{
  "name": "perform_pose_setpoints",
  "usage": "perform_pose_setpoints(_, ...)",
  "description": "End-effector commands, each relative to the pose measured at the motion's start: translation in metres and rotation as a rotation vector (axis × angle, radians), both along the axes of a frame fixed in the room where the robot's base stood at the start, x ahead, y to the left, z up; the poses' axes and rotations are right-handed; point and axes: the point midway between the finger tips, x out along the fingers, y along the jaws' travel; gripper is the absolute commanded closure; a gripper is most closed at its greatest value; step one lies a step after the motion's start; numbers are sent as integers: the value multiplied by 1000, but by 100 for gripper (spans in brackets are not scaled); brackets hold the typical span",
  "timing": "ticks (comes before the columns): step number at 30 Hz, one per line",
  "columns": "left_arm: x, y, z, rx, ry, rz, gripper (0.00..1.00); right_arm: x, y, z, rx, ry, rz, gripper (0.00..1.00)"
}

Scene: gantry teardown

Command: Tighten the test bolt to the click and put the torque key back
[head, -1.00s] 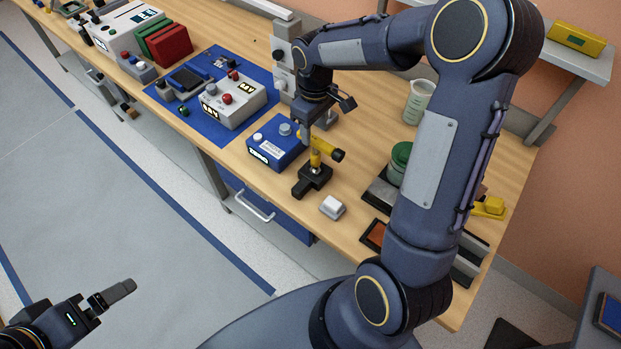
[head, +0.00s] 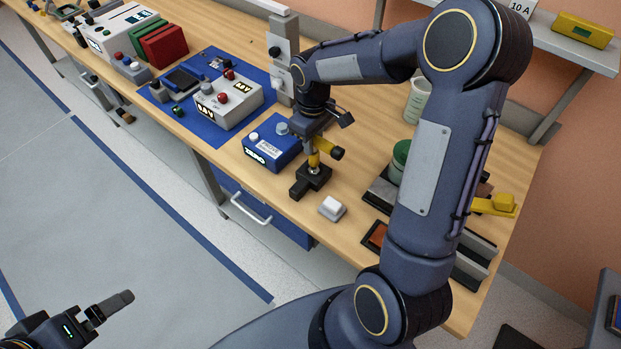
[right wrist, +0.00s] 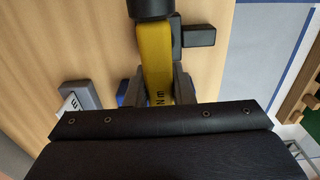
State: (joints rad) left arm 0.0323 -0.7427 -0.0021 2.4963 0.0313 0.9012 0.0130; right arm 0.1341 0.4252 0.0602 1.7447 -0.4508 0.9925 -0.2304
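The torque key (head: 323,147) is yellow with a black end. It sits at the top of a small black block (head: 311,181) near the bench's front edge; a yellow upright part stands between them. The test bolt itself is not clearly visible. My right gripper (head: 316,138) comes down onto the key from above. In the right wrist view, its fingers (right wrist: 157,88) lie on both sides of the yellow key (right wrist: 156,55), apparently against it. My left gripper (head: 114,303) is at the lower left, off the bench and apart from everything; its finger gap is not clear.
A blue box (head: 271,150) marked ZERO stands left of the block. A grey box with displays (head: 229,104) stands on a blue mat (head: 188,121). A small white-topped block (head: 332,208) is in front. A green-lidded jar (head: 401,153) and beaker (head: 417,101) stand behind, near my right arm.

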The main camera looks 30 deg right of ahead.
Motion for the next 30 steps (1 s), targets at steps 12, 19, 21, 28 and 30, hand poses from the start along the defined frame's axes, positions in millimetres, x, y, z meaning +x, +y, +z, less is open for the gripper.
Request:
perform_pose_setpoints(12,0,0,1,0,0,0,7,0,0,2,0,-2,0,100)
perform_pose_setpoints(19,0,0,10,0,0,0,7,1,0,13,0,-2,0,100)
perform_pose_setpoints(21,0,0,12,0,0,0,7,1,0,17,0,-2,0,100)
perform_pose_setpoints(28,0,0,21,0,0,0,7,1,0,27,0,-2,0,100)
perform_pose_setpoints(30,0,0,23,0,0,0,7,0,0,31,-1,-1,0,100)
